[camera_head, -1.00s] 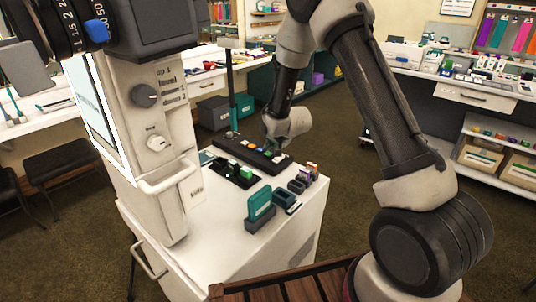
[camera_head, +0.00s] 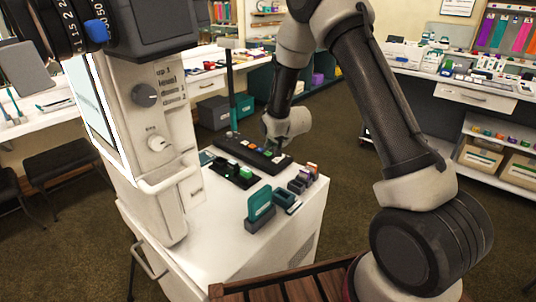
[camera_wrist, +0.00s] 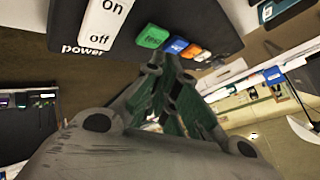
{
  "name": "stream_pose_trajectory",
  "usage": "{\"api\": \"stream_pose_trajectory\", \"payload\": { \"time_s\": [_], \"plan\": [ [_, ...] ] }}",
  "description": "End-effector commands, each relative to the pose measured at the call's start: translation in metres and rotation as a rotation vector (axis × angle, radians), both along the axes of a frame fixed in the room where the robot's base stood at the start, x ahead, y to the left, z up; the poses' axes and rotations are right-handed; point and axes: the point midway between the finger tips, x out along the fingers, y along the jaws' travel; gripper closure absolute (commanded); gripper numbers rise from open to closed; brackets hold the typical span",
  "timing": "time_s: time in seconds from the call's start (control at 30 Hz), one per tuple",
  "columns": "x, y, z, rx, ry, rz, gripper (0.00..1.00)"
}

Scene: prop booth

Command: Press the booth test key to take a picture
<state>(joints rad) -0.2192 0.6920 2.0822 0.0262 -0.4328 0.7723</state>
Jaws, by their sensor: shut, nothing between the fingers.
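A long black key strip (camera_head: 236,146) lies on the white cart top and carries a row of small coloured keys. In the wrist view the black panel (camera_wrist: 205,12) shows a white on/off power switch (camera_wrist: 101,22), then a green key (camera_wrist: 153,36), a blue key (camera_wrist: 176,45), an orange key (camera_wrist: 191,50) and a pale key. No label marks the test key legibly. My gripper (camera_wrist: 170,62) is shut and empty, its tips close to the green and blue keys; contact cannot be told.
The booth's tall cream body (camera_head: 160,110) with knobs and a screen stands left of the strip. A dark tray with green pieces (camera_head: 236,172) and a teal card in a holder (camera_head: 260,204) sit nearer on the cart top (camera_head: 215,240). A thin post rises behind.

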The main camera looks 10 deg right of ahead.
Motion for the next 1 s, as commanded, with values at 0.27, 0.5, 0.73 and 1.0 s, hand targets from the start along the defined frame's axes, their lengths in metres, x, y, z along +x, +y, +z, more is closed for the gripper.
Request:
{"api": "stream_pose_trajectory", "payload": {
  "time_s": [0.27, 0.5, 0.73, 1.0],
  "plan": [
    [0.0, 0.0, -0.0012, 0.0, 0.0, 0.0, 1.0],
    [0.0, 0.0001, -0.0078, 0.0, 0.0, 0.0, 1.0],
    [0.0, 0.0, -0.0081, 0.0, 0.0, 0.0, 1.0],
    [0.0, 0.0, -0.0098, 0.0, 0.0, 0.0, 1.0]
  ]
}}
